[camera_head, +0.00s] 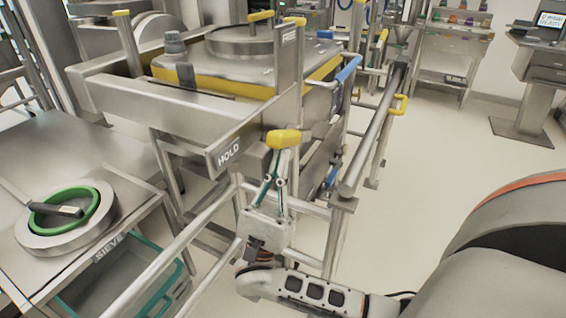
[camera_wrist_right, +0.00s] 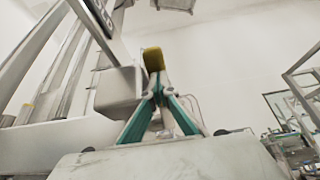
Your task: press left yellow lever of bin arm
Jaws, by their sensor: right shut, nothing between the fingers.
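A yellow lever (camera_head: 284,138) sits at the near end of the steel bin arm (camera_head: 190,128), beside its "HOLD" label. It also shows as a yellow tip in the right wrist view (camera_wrist_right: 153,59). My right gripper (camera_head: 279,160) comes up from below, its green-edged fingers shut and empty. Its fingertips are right under the yellow lever; I cannot tell whether they touch it. In the right wrist view the fingertips (camera_wrist_right: 158,80) meet just below the yellow tip. The steel bin (camera_head: 250,68) with a yellow band stands behind. My left gripper is not in view.
Steel rails (camera_head: 368,140) run to the right of the bin. A low table (camera_head: 120,165) at left carries a round sieve (camera_head: 40,240) with a green ring. A yellow handle (camera_head: 400,104) projects from the right rail. Open floor lies at the right.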

